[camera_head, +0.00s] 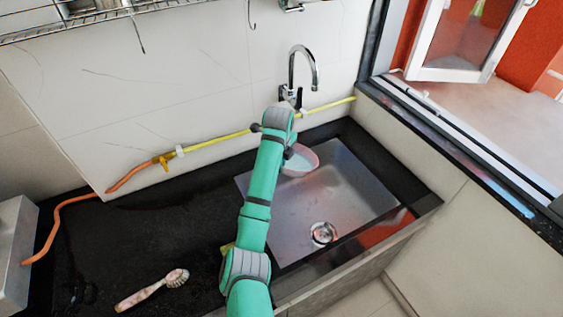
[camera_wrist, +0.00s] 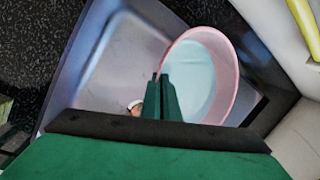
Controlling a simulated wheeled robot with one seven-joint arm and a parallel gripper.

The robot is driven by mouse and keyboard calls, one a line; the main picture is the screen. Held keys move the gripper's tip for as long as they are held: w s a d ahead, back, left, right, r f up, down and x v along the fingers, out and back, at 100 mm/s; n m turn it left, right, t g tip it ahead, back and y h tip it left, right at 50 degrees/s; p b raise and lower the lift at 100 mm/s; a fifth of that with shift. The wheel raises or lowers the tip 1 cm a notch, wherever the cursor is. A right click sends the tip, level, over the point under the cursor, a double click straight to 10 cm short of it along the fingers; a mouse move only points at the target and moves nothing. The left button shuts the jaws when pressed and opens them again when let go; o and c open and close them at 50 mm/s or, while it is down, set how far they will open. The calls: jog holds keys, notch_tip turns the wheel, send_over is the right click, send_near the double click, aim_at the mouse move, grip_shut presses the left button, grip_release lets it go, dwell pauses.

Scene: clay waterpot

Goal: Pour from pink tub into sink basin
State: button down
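The pink tub (camera_head: 314,152) is at the back of the metal sink basin (camera_head: 345,200), below and right of the tap, partly hidden by my arm. It has a pale blue-green interior or contents; I cannot tell which. In the wrist view the tub (camera_wrist: 232,70) fills the right of centre, with the basin (camera_wrist: 120,60) to its left. My gripper (camera_wrist: 164,98) has its green fingers close together at the tub's near left rim, with the wall between them. The tub's height over the basin floor is unclear.
The chrome tap (camera_head: 303,65) rises behind the tub. A yellow and orange hose (camera_head: 215,142) runs along the wall. A brush (camera_head: 155,288) lies on the dark counter (camera_head: 140,235). The drain (camera_head: 322,234) is uncovered, and a window frame (camera_head: 455,140) borders the right.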

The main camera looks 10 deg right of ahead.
notch_tip(320, 180, down, 3)
jog(key=t+y, duration=0.2)
jog(key=shift+t, duration=0.4)
dwell(0.4)
jog(key=shift+d+f, duration=0.1)
jog(key=shift+d, duration=0.05)
jog(key=shift+s, duration=0.2)
jog(key=shift+y, duration=0.3)
jog(key=shift+d+r+m+t+y, duration=0.1)
jog(key=shift+r+m+t+y, duration=0.2)
jog(key=shift+r+t+y, duration=0.15)
jog(key=shift+s+f, duration=0.1)
